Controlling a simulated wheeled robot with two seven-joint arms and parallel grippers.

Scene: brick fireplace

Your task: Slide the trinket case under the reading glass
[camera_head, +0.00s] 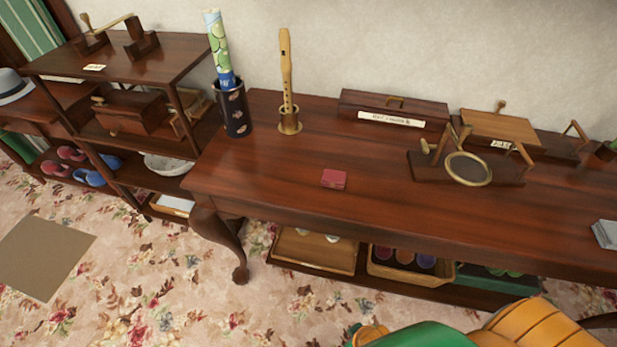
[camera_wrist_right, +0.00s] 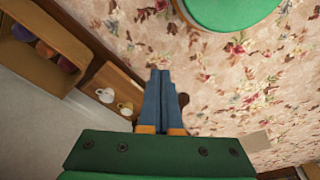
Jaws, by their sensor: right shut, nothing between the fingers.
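The trinket case is most likely the small flat dark-red box (camera_head: 334,179) lying on the long wooden table, left of its middle. The reading glass (camera_head: 467,168) is a round brass-rimmed lens on a wooden stand, farther right on the same table. The red box lies well left of the lens, with bare tabletop between them. My right gripper (camera_wrist_right: 160,74) shows in the right wrist view, shut and empty, above the flowered carpet and apart from both objects. My left gripper is in neither view.
On the long table (camera_head: 262,170), a dark cup with a rolled tube (camera_head: 237,110), a recorder in a brass holder (camera_head: 290,118) and a long wooden box (camera_head: 394,108) stand at the back. A grey item (camera_head: 606,234) lies at right. The front left tabletop is clear.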

